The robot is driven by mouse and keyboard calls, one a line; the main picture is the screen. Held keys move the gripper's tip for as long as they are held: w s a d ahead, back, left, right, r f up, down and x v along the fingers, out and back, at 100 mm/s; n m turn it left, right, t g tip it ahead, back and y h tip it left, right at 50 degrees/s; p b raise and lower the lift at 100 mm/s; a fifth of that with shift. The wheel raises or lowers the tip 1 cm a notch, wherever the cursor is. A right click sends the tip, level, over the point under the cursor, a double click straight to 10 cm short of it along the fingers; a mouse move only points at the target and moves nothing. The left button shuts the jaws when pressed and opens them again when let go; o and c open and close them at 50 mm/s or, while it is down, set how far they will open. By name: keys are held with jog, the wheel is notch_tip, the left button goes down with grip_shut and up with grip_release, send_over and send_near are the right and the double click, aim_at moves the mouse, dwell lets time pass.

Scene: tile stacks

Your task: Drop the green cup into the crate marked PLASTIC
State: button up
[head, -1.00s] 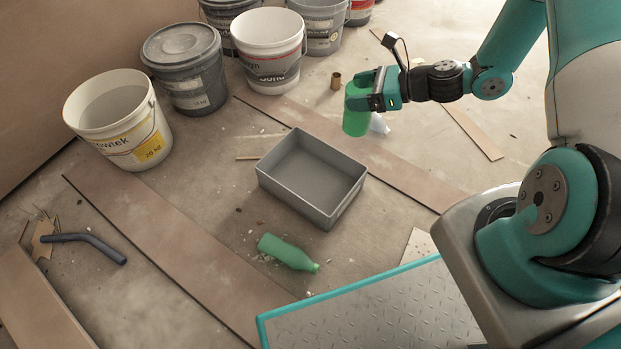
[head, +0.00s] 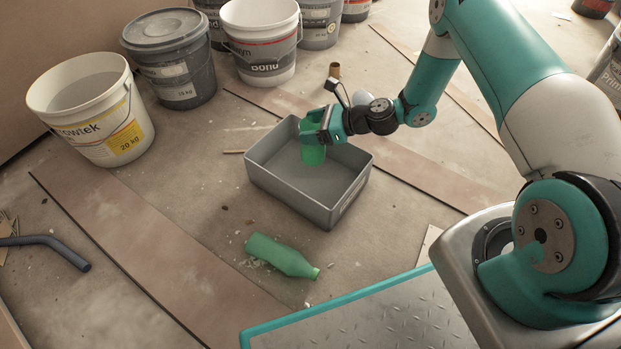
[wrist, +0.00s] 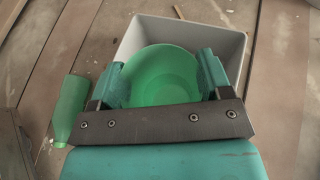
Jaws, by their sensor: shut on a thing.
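The green cup (head: 312,152) is held upright in my gripper (head: 318,128), over the grey crate (head: 268,190). My gripper is shut on the cup. In the wrist view the cup (wrist: 160,72) shows its open top between both fingers of my gripper (wrist: 160,80), with the crate (wrist: 232,42) around and below it. The cup looks empty. I cannot tell exactly how far its base is above the crate floor. No PLASTIC marking is legible on the crate. The visible part of the crate floor is bare.
A green bottle (head: 282,256) lies on the floor in front of the crate. Several buckets, such as a white one (head: 90,112) and a lidded grey one (head: 168,62), stand behind to the left. Flat planks (head: 140,240) lie on the floor.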

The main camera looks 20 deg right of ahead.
notch_tip(320, 180, down, 2)
jog(key=shift+f+b, duration=0.15)
jog(key=shift+b, duration=0.6)
jog(key=o, duration=1.2)
jog(key=shift+c, duration=0.2)
jog(key=p+v, duration=0.9)
jog(key=v, duration=0.8)
jog(key=shift+d+r, duration=0.2)
jog(key=shift+r, duration=0.05)
